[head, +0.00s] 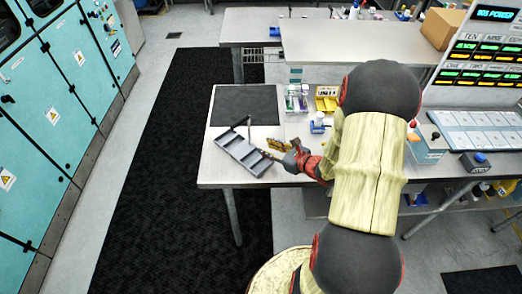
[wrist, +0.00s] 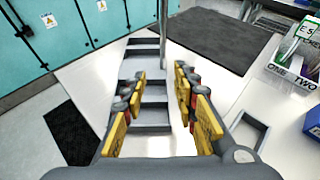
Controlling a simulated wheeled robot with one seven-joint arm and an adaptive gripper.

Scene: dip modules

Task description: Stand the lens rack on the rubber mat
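The lens rack (head: 243,152) is a grey ladder-like tray with several compartments. It lies on the pale table just in front of the rubber mat, and a thin post stands up at its far side. The rack also shows in the wrist view (wrist: 154,115), running away from me between my fingers, with the post behind. The black rubber mat (head: 245,104) lies flat and bare, and shows at the upper right of the wrist view (wrist: 212,38). My gripper (head: 272,147) is at the rack's right end. Its yellow-padded fingers (wrist: 160,105) are apart; no contact with the rack is clear.
A grey square frame (wrist: 248,131) lies right of my fingers. The table's front edge is close to the rack.

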